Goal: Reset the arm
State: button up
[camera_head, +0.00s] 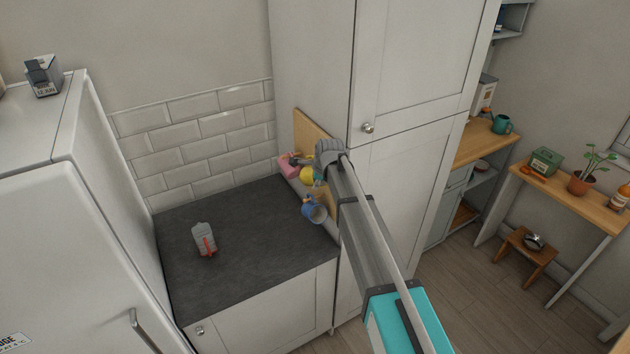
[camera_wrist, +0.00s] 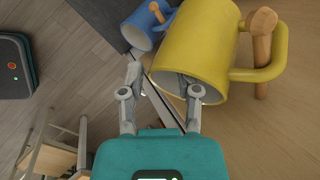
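My gripper (camera_wrist: 160,78) is at the wooden board, with its two grey fingers apart. In the wrist view, a yellow mug (camera_wrist: 205,40) is close in front, its open mouth facing me. The right finger overlaps the mug's mouth and the left finger is outside its rim; I cannot tell if either touches. A wooden peg (camera_wrist: 262,45) passes through the mug's handle. In the head view, the yellow mug (camera_head: 307,175) is partly hidden by my arm, which stretches up and left to the board.
A blue mug (camera_head: 314,210) and a pink mug (camera_head: 288,166) are also at the wooden board (camera_head: 312,127). A grey bottle-like item with a red part (camera_head: 204,239) stands on the slate worktop (camera_head: 240,270). A tall cupboard (camera_head: 410,60) is right beside my arm; open floor lies right.

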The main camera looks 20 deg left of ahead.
dwell(0.5)
jog(key=s+d+f+n+h+b, duration=0.1)
jog(key=s+d+f+n+b, duration=0.2)
jog(key=d, duration=0.5)
jog(key=s+d+f+n+b, duration=0.1)
jog(key=d+f+b, duration=0.35)
jog(key=d, duration=0.35)
jog(key=s+d+f+n+g+h+b, duration=0.1)
jog(key=s+d+f+n+b, duration=0.2)
jog(key=d, duration=0.7)
jog(key=s+d+f+n+g+h+b, duration=0.1)
jog(key=s+d+f+n+b, duration=0.2)
jog(key=s+d+f+b, duration=0.4)
jog(key=s+d+f+n+g+b, duration=0.1)
jog(key=s+d+f+n+b, duration=0.3)
jog(key=s+d, duration=0.8)
notch_tip(320, 180, down, 3)
jog(key=shift+d+r+g+h+b, duration=0.15)
jog(key=shift+d+g+h+b, duration=0.2)
jog(key=shift+d, duration=0.55)
